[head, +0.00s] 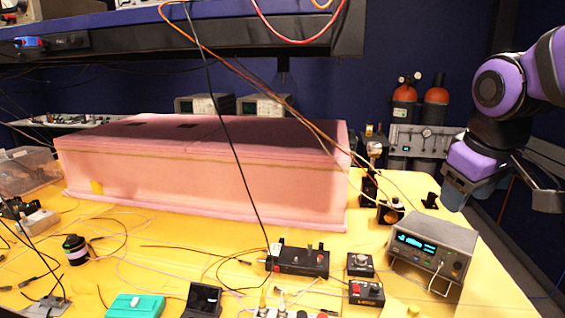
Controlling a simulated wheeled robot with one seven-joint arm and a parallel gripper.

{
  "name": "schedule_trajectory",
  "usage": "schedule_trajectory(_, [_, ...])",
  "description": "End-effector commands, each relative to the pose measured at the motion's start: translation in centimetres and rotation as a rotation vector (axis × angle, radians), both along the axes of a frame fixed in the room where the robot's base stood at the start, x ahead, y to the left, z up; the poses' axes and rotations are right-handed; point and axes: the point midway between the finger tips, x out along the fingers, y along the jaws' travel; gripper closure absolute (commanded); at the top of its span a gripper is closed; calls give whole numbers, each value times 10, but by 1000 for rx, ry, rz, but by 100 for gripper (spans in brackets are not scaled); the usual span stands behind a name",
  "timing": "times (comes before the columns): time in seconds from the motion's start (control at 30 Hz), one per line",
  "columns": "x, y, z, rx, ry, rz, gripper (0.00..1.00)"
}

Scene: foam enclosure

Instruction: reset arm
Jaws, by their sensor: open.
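My arm, purple and black, comes in at the upper right in the head view. My gripper (503,198) hangs in the air at the right, beside the table's right edge. Its two fingers stand apart and nothing shows between them. A large pink foam enclosure (205,180) stands closed on the yellow table (145,245), to the left of my gripper and apart from it.
A grey instrument with a lit display (432,254) sits below and left of my gripper. Black control boxes (298,262) and loose cables cover the table front. A shelf (180,40) overhangs above. Red cylinders (403,108) stand behind.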

Motion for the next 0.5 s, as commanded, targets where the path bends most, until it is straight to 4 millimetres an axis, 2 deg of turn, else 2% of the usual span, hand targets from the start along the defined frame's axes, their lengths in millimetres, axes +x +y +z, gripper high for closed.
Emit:
schedule_trajectory(0.03, [-12,-1,4,16,-20,-28,46])
schedule_trajectory(0.3, [-69,-8,10,119,-99,-178,46])
schedule_trajectory(0.5, [-99,-11,7,188,-139,-260,46])
